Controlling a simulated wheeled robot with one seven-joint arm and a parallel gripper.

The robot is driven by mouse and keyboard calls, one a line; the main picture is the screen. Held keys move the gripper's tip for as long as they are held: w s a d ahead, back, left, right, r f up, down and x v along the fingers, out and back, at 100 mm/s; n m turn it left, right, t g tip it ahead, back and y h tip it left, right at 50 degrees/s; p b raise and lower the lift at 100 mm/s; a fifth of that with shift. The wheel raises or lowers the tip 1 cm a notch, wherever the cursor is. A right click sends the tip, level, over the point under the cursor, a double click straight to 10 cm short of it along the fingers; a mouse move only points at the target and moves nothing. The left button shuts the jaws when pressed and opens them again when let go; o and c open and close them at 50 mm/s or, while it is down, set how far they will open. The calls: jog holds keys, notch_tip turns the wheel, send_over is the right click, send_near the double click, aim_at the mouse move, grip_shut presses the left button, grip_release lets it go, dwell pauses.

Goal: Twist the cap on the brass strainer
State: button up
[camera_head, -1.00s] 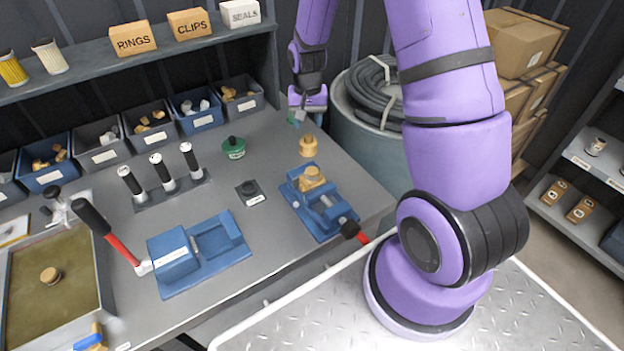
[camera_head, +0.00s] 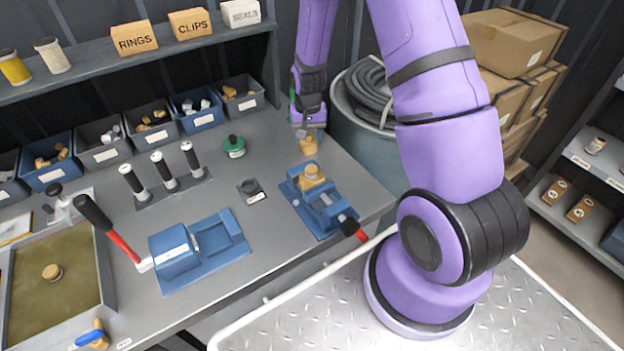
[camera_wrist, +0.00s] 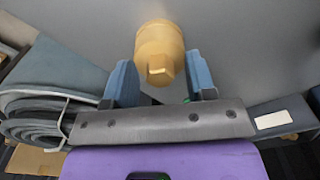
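A brass cap (camera_head: 308,146) with a hexagonal top stands on the grey bench at its far right part. In the wrist view the brass cap (camera_wrist: 158,40) lies between and just beyond the two blue fingers. My gripper (camera_head: 308,130) is right over the cap, and it also shows in the wrist view (camera_wrist: 160,60). Its fingers are apart, with a gap showing beside the hexagonal top. I cannot tell whether either finger touches the cap. A brass strainer body (camera_head: 311,175) sits in the blue vise (camera_head: 325,212), nearer to me than the cap.
A green round piece (camera_head: 234,147) and a small black fixture (camera_head: 250,190) stand to the left. A grey drum with coiled hose (camera_head: 352,120) is close on the right. Bins line the back.

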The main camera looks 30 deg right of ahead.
jog(key=shift+s+a+f, duration=0.1)
jog(key=shift+s+f, duration=0.3)
jog(key=shift+f, duration=0.15)
jog(key=c, duration=0.3)
jog(key=shift+c, duration=0.2)
jog(key=shift+w+r, duration=0.1)
jog(key=shift+r, duration=0.1)
jog(key=shift+w+r, duration=0.1)
jog(key=shift+r, duration=0.15)
jog(key=shift+c, duration=0.2)
jog(key=shift+r, duration=0.2)
grip_shut()
jog(key=shift+w+r, duration=0.15)
jog(key=shift+r, duration=0.75)
